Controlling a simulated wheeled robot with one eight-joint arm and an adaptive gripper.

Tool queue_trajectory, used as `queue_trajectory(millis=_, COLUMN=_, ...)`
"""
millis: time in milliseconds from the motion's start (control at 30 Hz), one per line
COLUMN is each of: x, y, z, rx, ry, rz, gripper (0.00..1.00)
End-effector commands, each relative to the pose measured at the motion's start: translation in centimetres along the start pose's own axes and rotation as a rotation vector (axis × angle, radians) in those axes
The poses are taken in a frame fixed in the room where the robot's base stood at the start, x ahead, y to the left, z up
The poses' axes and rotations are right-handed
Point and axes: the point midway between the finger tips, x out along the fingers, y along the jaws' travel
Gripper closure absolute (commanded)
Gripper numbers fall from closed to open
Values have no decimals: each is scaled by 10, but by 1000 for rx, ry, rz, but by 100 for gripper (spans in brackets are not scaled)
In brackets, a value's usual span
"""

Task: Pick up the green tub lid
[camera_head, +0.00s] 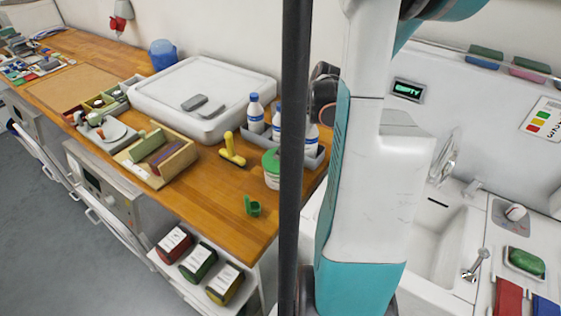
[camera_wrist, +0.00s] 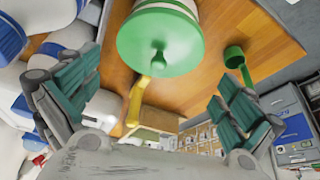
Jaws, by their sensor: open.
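The green tub lid (camera_head: 271,160) sits on a white tub (camera_head: 272,179) near the front right of the wooden counter in the head view. In the wrist view the lid (camera_wrist: 160,35) shows as a round green disc with a small knob, and part of the white tub (camera_wrist: 165,6) shows behind it. My gripper (camera_wrist: 155,78) is open and empty, its fingers spread left and right, with the lid beyond them toward the top of the wrist view. The gripper does not show in the head view, where my arm and a dark pole block part of the scene.
White bottles with blue caps (camera_head: 255,113) stand in a grey tray behind the tub. A yellow-handled tool (camera_head: 232,150) lies to its left, and a green scoop (camera_head: 252,206) lies in front. Bare counter (camera_head: 215,205) lies left of the scoop.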

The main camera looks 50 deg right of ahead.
Motion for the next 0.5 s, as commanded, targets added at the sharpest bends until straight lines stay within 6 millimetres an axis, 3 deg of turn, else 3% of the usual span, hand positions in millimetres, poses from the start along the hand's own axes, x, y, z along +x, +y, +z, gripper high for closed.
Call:
queue_trajectory(millis=267, x=17, y=1, z=1, rx=0, ry=0, rz=0, gripper=0)
queue_trajectory(millis=500, x=51, y=2, z=1, rx=-1, ry=0, rz=-1, gripper=0)
